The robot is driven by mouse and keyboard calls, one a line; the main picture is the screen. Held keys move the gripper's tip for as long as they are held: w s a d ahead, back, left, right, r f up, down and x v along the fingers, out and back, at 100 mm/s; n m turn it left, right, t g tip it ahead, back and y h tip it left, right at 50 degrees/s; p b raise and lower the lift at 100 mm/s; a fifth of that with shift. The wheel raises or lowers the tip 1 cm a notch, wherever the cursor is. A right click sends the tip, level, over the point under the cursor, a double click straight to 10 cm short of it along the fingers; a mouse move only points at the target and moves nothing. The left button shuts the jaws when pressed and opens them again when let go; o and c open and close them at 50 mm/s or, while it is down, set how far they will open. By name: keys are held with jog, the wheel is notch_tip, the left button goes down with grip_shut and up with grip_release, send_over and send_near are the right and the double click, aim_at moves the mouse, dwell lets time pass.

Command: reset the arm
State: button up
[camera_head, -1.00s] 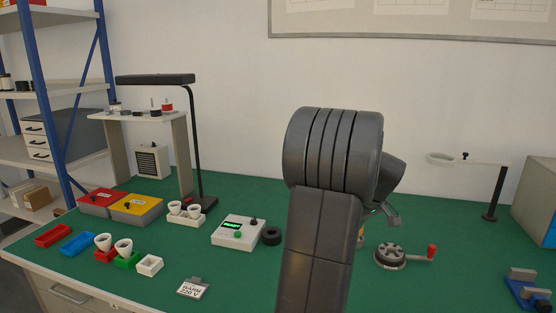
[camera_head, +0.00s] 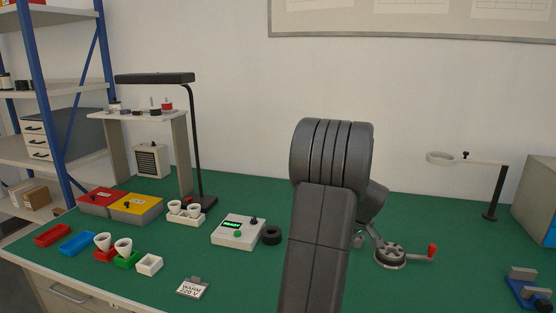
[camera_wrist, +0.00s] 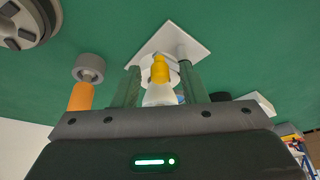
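My gripper (camera_wrist: 158,70) shows in the wrist view with its two dark green fingers apart. A white and yellow piece (camera_wrist: 160,70) appears between the fingers, above a white square plate (camera_wrist: 165,38) on the green bench. I see a gap between this piece and the fingers, and no contact. In the head view my own arm stands upright in the middle and hides most of the gripper and the bench behind it.
A round dark device with a red-knobbed crank (camera_head: 390,255) stands right of my arm. A control box (camera_head: 238,232) and black ring (camera_head: 271,236) lie left. A ring stand (camera_head: 492,200) stands right.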

jog(key=shift+s+a+r+m+h, duration=0.25)
jog(key=shift+s+r+m, duration=0.2)
jog(key=shift+m, duration=0.25)
jog(key=shift+s+a+f+m+t+h+p, duration=0.1)
jog(key=shift+s+a+m+h+p, duration=0.15)
jog(key=shift+m, duration=0.5)
jog(key=shift+s+a+f+m+t+h+p, duration=0.1)
jog(key=shift+s+m+h+p, duration=0.15)
jog(key=shift+m, duration=0.45)
jog(key=shift+s+a+m+t+h+p, duration=0.15)
jog(key=shift+m+h+p, duration=0.2)
jog(key=shift+m, duration=0.4)
jog(key=shift+s+a+m+h+b, duration=0.15)
jog(key=shift+a+m+h+b, duration=0.1)
jog(key=shift+m, duration=0.4)
jog(key=shift+s+a+m+h+b, duration=0.1)
jog(key=shift+a+m+h, duration=0.15)
jog(key=shift+m, duration=0.4)
jog(key=shift+s+a+m+h+b, duration=0.1)
jog(key=shift+a+m+h+b, duration=0.25)
jog(key=shift+m+b, duration=0.4)
jog(key=shift+s+a+m+h+b, duration=0.1)
jog(key=shift+a+m+h+b, duration=0.35)
jog(key=shift+m, duration=0.5)
jog(key=v, duration=0.9)
jog(key=shift+w+d+p, duration=0.25)
jog(key=shift+d+p, duration=0.05)
jog(key=shift+p, duration=0.1)
jog(key=shift+s+a+r, duration=0.1)
